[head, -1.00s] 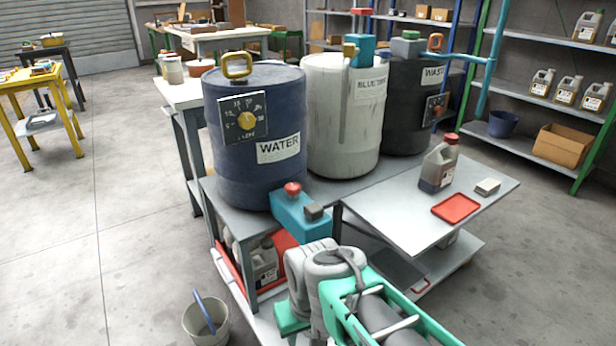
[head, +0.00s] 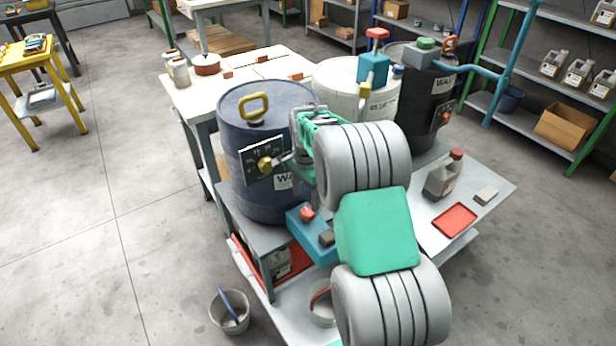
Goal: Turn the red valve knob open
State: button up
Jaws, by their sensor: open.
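Two red knobs show in the head view. One red knob (head: 377,34) stands on top of a teal block on the pale drum. The other red knob (head: 307,213) sits on a low teal box (head: 312,235) in front of the blue drum. I cannot tell which is the valve knob. My gripper (head: 283,158) is open in front of the blue WATER drum (head: 262,110), just right of the yellow dial knob (head: 265,164) on its black plate. It is above the low red knob and apart from it. My arm hides part of the pale drum and bench.
A dark drum (head: 425,95) with an orange-handled valve and teal pipe stands behind at right. A side shelf holds a brown jug (head: 443,175), a red tray (head: 454,220) and a small block (head: 486,194). A bucket (head: 229,312) stands on the floor at front left.

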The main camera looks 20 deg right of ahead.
aim_at(308, 211)
jog(key=shift+w+d+f+m, duration=0.1)
jog(key=shift+w+d+m, duration=0.55)
jog(key=shift+m, duration=0.05)
notch_tip(308, 211, down, 8)
jog(key=shift+r, duration=0.1)
jog(key=c, duration=1.4)
